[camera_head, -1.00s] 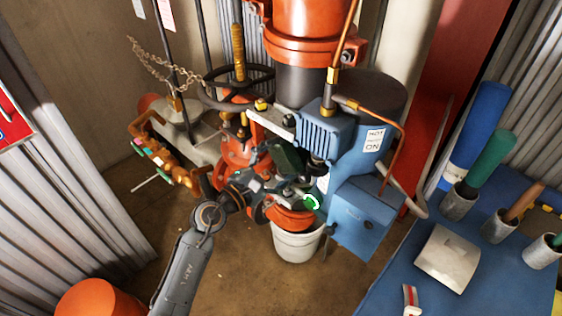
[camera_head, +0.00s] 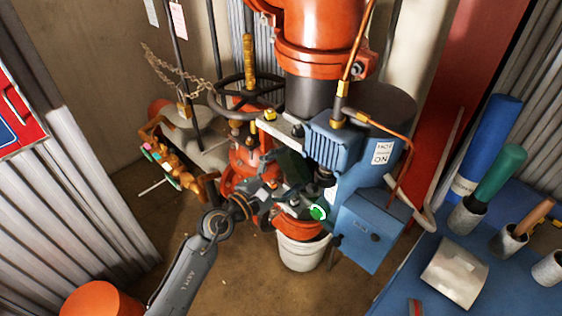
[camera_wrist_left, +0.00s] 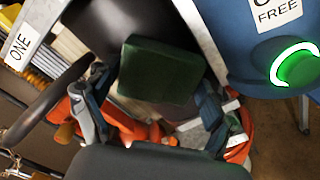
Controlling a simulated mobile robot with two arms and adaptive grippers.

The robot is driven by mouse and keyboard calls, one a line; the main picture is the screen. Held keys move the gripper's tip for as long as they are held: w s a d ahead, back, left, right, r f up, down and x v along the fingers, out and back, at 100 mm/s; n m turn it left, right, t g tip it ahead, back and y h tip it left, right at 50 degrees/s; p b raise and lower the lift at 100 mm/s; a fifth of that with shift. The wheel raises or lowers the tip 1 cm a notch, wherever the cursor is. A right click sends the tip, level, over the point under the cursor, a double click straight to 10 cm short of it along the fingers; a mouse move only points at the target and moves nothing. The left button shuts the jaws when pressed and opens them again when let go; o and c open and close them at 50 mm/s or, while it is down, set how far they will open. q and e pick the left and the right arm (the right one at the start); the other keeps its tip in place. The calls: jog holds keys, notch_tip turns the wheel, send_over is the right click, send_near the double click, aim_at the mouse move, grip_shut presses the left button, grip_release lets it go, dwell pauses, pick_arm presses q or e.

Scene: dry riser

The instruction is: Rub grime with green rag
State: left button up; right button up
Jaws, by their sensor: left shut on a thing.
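The green rag (camera_wrist_left: 160,68) shows in the left wrist view as a dark green, block-like pad between my fingers. In the head view the rag (camera_head: 291,163) is a dark patch beside the blue motor housing. My left gripper (camera_head: 287,184) is shut on it, in front of the dark pipe and valve assembly. Its dark fingers stand on either side of the rag in the wrist view. I cannot make out the grime; the rag and gripper cover part of the surface behind. I cannot tell if the rag touches that surface. My right gripper is not in view.
A blue motor housing (camera_head: 335,143) and blue box (camera_head: 372,232) stand close to the right of my gripper. A lit green ring button (camera_wrist_left: 298,66) is near. A black handwheel (camera_head: 236,92) is at upper left, a white bucket (camera_head: 302,253) below. A blue table (camera_head: 405,292) is at right.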

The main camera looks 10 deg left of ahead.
aim_at(280, 163)
pick_arm(q)
jog(key=shift+s+d, duration=0.2)
jog(key=shift+d, duration=0.15)
jog(key=shift+w+a, duration=0.2)
jog(key=shift+a, duration=0.15)
jog(key=shift+w+a+f+b, duration=0.1)
jog(key=shift+w+a+b, duration=0.35)
jog(key=shift+a, duration=0.25)
jog(key=shift+w+a+b, duration=0.4)
jog(key=shift+w+a, duration=0.05)
jog(key=shift+a, duration=0.25)
jog(key=shift+s+a, duration=0.3)
jog(key=shift+s, duration=0.15)
jog(key=v, duration=0.5)
